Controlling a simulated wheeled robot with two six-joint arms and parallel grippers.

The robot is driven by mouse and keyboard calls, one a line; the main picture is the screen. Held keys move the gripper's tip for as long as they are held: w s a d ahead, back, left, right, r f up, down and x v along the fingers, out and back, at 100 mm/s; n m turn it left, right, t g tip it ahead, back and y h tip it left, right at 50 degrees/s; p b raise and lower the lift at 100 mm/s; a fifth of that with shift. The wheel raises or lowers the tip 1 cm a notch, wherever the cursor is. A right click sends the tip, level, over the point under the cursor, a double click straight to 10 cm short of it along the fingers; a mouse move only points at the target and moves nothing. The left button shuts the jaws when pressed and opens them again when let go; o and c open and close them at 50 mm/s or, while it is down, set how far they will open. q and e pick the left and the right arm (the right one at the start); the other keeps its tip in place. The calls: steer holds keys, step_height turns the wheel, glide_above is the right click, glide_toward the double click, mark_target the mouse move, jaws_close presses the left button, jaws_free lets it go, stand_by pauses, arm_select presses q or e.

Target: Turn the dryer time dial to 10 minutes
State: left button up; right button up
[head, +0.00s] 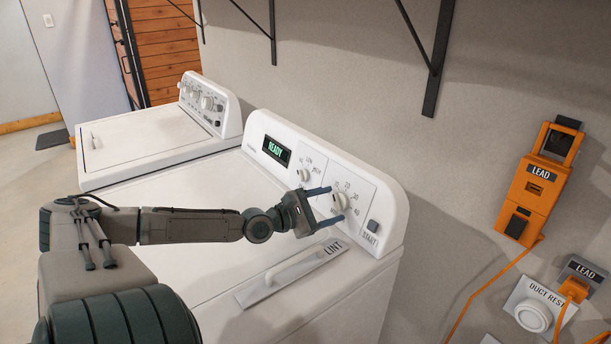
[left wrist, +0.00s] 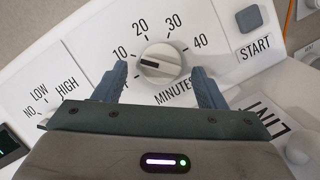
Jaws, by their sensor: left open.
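In the head view the dial (head: 339,202) sits right of the smaller heat knob. My left gripper (head: 334,204) is open, its blue-grey fingers on either side of the dial. In the left wrist view the fingers (left wrist: 159,88) show gaps to the knob. My right gripper is out of view.
The dryer's display (head: 276,150) reads READY. The heat knob (head: 303,175) is left of the dial, and the START button (head: 372,226) right. A LINT lid (head: 290,272) lies below on the dryer top.

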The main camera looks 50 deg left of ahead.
arm_select(q)
steer(key=shift+p+v, duration=0.8)
steer(key=shift+v, duration=0.3)
steer(key=p+v, duration=0.6)
steer(key=shift+s+r+p, duration=0.25)
steer(key=shift+p, duration=0.05)
steer(key=shift+s+a+f+p, duration=0.2)
steer(key=shift+s+p, duration=0.15)
steer(key=shift+s, duration=0.35)
